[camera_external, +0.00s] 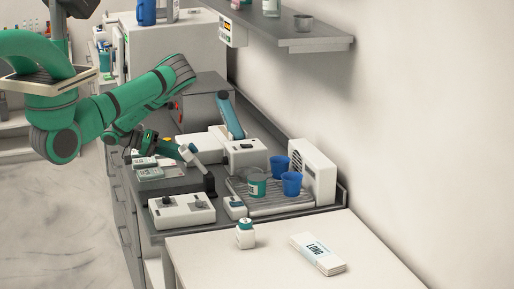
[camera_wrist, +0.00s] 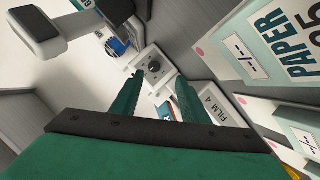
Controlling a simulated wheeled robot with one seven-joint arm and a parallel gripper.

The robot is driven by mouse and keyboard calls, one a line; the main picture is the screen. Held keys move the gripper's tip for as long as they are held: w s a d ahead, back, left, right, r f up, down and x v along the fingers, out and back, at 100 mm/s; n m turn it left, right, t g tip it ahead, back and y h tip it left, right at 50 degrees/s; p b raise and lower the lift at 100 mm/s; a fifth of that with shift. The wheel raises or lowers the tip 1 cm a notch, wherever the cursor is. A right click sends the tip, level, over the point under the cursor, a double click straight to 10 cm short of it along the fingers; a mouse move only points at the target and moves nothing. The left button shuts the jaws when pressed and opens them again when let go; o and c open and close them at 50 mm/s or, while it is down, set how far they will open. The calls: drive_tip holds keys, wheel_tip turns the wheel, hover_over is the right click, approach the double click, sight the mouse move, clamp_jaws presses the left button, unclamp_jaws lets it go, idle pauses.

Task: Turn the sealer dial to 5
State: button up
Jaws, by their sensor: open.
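My gripper (camera_wrist: 157,80) is open, with its two green fingers apart and nothing between the tips. Beyond the tips in the wrist view is a dark round dial (camera_wrist: 154,67) on a small white panel; a gap seems to remain, and its setting is too small to read. In the external view my gripper (camera_external: 172,148) is over the counter, left of the sealer (camera_external: 245,153), a white unit with a raised teal arm (camera_external: 230,116). Dark controls show on its top. I cannot tell how the dial is turned.
A white box with dark knobs (camera_external: 182,211) stands at the counter's front. Blue cups (camera_external: 291,184) sit on a ribbed tray at right. A white and grey arm-like part (camera_wrist: 45,25) is at upper left in the wrist view. Cards reading PAPER (camera_wrist: 283,45) and FILM 4 (camera_wrist: 216,107) lie nearby.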

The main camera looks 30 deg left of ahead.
drive_tip(key=shift+d+r+n+t, duration=0.35)
drive_tip(key=shift+n+t, duration=0.05)
drive_tip(key=shift+n, duration=0.2)
drive_tip(key=shift+w+d, duration=0.15)
drive_tip(key=shift+d, duration=0.15)
approach(225, 161)
drive_tip(key=w+d+f, duration=0.2)
drive_tip(key=w+d, duration=0.1)
drive_tip(key=shift+w+f, duration=0.25)
drive_tip(key=shift+w, duration=0.1)
drive_tip(key=shift+x, duration=0.8)
drive_tip(key=shift+d+r, duration=0.1)
drive_tip(key=shift+r, duration=0.05)
clamp_jaws()
